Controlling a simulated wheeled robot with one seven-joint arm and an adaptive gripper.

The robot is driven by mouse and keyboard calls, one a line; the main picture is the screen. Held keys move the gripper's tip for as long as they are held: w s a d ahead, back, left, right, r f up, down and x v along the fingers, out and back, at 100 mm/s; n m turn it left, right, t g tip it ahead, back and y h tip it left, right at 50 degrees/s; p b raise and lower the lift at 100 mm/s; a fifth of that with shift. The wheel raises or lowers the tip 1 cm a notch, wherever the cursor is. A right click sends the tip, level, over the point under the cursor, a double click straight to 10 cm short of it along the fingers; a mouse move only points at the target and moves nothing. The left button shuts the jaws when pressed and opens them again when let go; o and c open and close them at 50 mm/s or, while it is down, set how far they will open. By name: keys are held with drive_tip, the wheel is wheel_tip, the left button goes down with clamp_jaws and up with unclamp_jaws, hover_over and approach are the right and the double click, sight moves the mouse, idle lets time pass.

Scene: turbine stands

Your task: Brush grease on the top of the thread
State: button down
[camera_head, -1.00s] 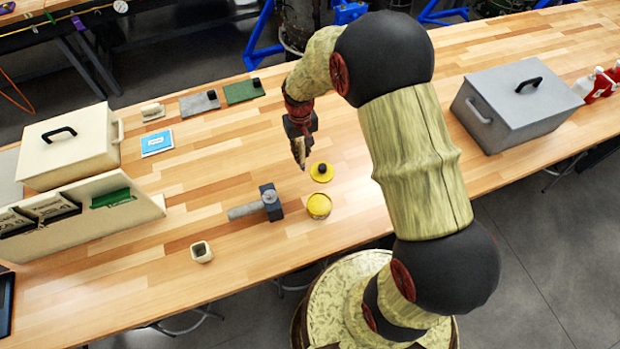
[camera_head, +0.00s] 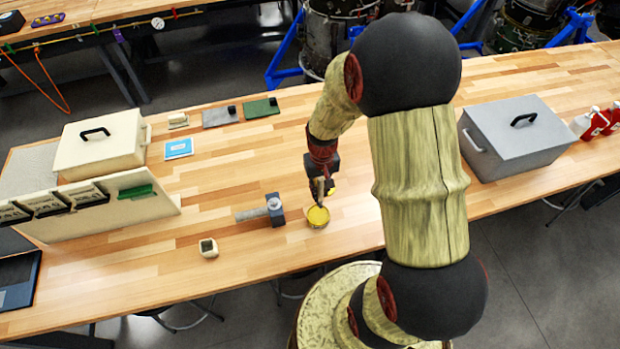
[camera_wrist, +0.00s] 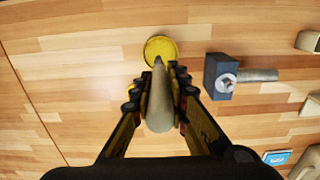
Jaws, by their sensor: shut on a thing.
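My gripper (camera_head: 320,190) is shut on a brush (camera_wrist: 159,108) with a pale, rounded body and a dark tip. The brush points down at the open tin of yellow grease (camera_head: 317,217), which also shows in the wrist view (camera_wrist: 161,46). In the wrist view the tip overlaps the tin's near part; whether it touches the grease I cannot tell. The tin's yellow lid (camera_head: 332,190) is mostly hidden behind my gripper. Left of the tin lies a dark block with a grey cylinder (camera_head: 272,208), also in the wrist view (camera_wrist: 220,76).

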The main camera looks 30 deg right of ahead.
drive_tip(key=shift+w+f, duration=0.2)
drive_tip(key=shift+f, duration=0.1)
drive_tip(key=shift+f+b, duration=2)
drive_tip(key=shift+f, duration=0.85)
drive_tip(key=shift+s+f+b, duration=0.1)
drive_tip(key=shift+f+b, duration=0.35)
drive_tip(key=shift+f, duration=0.15)
drive_tip(key=shift+r, duration=0.1)
drive_tip(key=shift+r+p, duration=2.4)
drive_tip(key=shift+r, duration=1.1)
drive_tip(key=shift+f, duration=0.1)
